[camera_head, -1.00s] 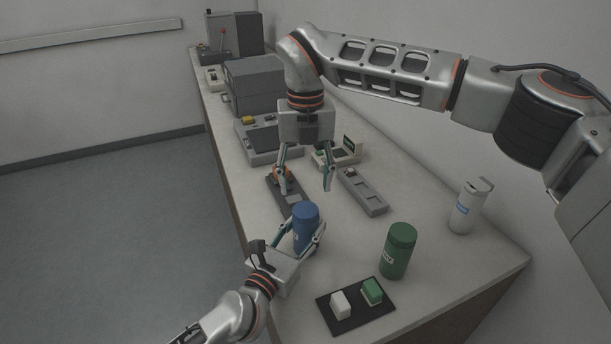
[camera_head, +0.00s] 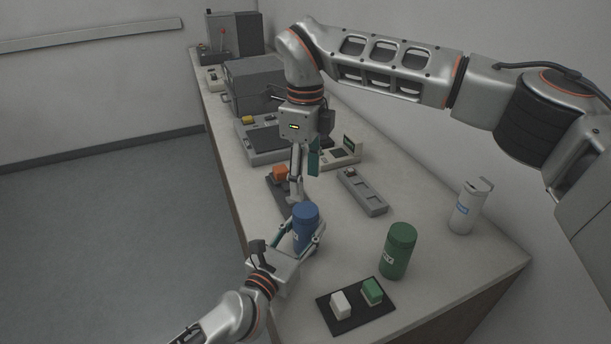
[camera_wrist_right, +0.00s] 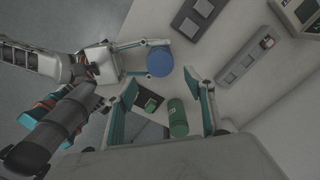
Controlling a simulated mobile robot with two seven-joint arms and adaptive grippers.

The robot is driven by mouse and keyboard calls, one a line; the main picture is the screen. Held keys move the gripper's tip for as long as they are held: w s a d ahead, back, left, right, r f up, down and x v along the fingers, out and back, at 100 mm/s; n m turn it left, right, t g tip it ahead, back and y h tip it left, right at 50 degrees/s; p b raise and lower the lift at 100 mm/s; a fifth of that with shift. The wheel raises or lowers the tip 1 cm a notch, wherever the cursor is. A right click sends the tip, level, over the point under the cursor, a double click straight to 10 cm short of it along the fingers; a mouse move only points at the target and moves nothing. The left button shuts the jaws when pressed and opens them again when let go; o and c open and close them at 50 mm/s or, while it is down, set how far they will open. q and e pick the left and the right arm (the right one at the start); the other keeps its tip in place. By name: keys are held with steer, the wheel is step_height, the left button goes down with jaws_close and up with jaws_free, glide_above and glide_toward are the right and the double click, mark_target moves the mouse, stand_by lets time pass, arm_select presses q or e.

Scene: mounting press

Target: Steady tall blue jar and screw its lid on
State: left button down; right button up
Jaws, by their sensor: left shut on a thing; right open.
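The tall blue jar (camera_head: 303,239) stands upright near the bench's left edge, with a pale label on its side. Its blue lid (camera_head: 305,211) sits on top; I cannot tell how tightly. The round blue top also shows in the right wrist view (camera_wrist_right: 160,61). My left gripper (camera_head: 308,240) is shut around the jar's body from the near side. My right gripper (camera_head: 302,187) is open and empty, above and beyond the jar, seen side-on. In the right wrist view its fingers (camera_wrist_right: 164,97) are spread, with the lid outside the gap.
A green jar (camera_head: 397,255) stands to the right. A dark mat (camera_head: 350,318) with a white block and a green block lies in front. A white bottle (camera_head: 467,208) stands at the right.

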mark_target(306, 209)
steer(key=shift+f, duration=4)
steer(key=c, duration=1.1)
steer(key=m, duration=0.4)
steer(key=shift+m, duration=0.3)
steer(key=m, duration=0.3)
steer(key=shift+m, duration=0.3)
steer(key=o, duration=1.2)
